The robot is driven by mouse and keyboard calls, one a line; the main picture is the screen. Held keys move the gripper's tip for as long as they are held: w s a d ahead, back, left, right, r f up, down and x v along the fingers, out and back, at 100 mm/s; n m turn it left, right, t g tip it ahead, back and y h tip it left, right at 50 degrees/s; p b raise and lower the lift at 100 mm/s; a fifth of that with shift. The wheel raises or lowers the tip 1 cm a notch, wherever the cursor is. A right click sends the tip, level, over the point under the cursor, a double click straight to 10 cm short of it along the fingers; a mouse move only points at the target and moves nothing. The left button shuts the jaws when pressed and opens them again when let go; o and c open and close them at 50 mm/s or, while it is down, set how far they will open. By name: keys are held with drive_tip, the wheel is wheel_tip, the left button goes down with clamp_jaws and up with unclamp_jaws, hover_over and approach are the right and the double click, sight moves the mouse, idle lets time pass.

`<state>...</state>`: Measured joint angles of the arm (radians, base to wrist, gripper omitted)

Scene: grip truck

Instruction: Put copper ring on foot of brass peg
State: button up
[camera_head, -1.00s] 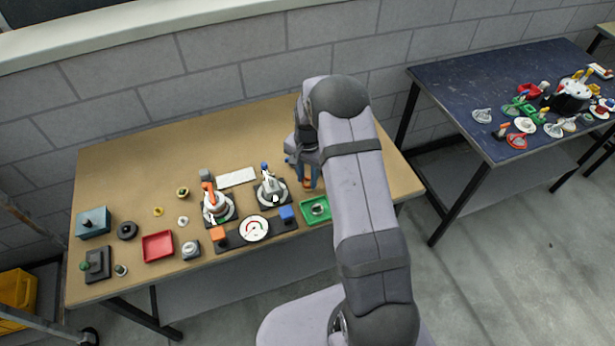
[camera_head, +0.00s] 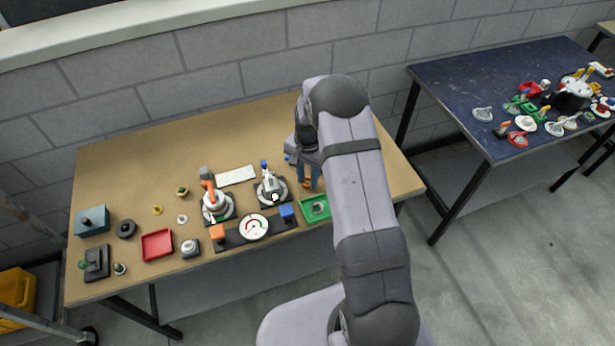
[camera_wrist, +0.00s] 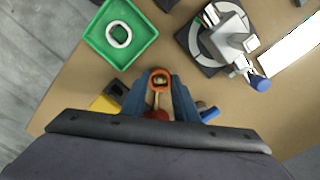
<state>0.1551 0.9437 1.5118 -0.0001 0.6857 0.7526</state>
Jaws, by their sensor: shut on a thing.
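My gripper (camera_wrist: 160,82) is shut on the copper ring (camera_wrist: 161,73), which sits between the two blue fingertips in the wrist view. A thin brass-coloured rod (camera_wrist: 157,98) shows below the ring between the fingers, with a reddish-brown part at its lower end; it looks like the brass peg, but I cannot tell for sure. Something pale shows inside the ring's opening, and I cannot tell whether the ring is around the peg. In the head view, my gripper (camera_head: 308,184) is low over the right part of the table, with copper colour between its fingertips; my arm hides part of that area.
A green tray (camera_wrist: 92,42) with a pale ring in it lies close by. A toggle clamp with a blue tip (camera_wrist: 225,40) stands on the other side. A yellow and black block (camera_wrist: 108,98) is beside my fingers. The wooden table's (camera_head: 130,170) back left is clear.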

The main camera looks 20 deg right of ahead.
drive_tip(key=shift+f+b, duration=0.35)
drive_tip(key=shift+f, duration=0.1)
idle(1.1)
drive_tip(key=o, duration=1.4)
drive_tip(key=shift+o, duration=0.2)
drive_tip(key=shift+r, duration=0.1)
drive_tip(key=shift+r+p, duration=2.6)
drive_tip(key=shift+r, duration=1.05)
